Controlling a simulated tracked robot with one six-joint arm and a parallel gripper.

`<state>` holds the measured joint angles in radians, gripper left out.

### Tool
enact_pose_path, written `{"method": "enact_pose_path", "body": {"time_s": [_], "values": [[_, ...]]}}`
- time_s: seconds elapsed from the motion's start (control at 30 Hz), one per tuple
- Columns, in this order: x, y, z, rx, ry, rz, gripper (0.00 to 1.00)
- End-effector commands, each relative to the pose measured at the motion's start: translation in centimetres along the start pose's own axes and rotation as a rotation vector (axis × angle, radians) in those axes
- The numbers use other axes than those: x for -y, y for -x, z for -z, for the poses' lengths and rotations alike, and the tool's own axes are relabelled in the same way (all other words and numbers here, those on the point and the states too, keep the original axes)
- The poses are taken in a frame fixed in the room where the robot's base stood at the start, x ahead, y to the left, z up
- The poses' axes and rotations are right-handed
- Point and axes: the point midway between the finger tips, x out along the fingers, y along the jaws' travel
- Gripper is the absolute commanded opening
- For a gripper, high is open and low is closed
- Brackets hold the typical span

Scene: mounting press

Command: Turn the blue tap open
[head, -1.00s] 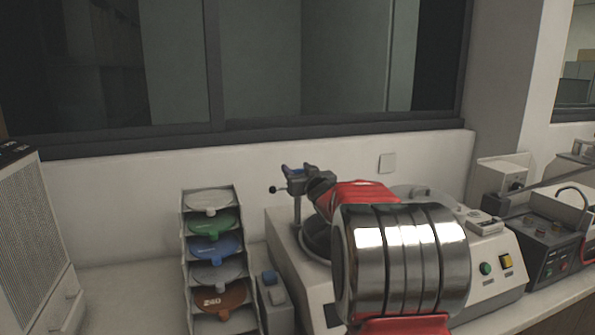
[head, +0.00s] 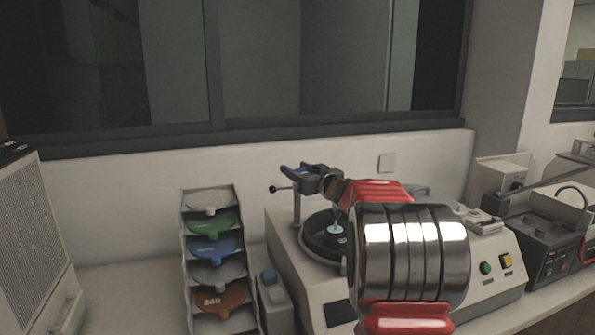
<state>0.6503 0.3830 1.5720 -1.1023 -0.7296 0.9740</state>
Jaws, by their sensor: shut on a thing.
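The blue tap (head: 301,169) sits at the top of an upright post on the left of the grey-white bench machine (head: 320,283). Only a small blue part of it shows. My gripper (head: 306,178) is dark grey, reaches in from the right at the tap's height and is shut on the tap. The fingers hide most of the tap. Below and to the right of the tap, a pale blue streak (head: 337,222) stands over the machine's round dark bowl (head: 316,238). It looks like water, but it is too small to be sure.
A short lever with a black ball (head: 273,188) sticks out left of the post. A rack (head: 186,262) of coloured discs stands to the left. A small box (head: 272,292) with a blue button sits beside it. A black control box (head: 549,240) is at right. My arm covers the machine's middle.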

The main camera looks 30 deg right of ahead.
Motion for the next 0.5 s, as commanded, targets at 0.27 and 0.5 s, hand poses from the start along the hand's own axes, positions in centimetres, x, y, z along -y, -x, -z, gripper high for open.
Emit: {"method": "enact_pose_path", "body": {"time_s": [0.27,0.5], "values": [[-0.27,0.03,-0.18,0.002,0.0,0.141,0.24],[-0.23,0.0,-0.18,0.002,0.0,0.293,0.24]]}}
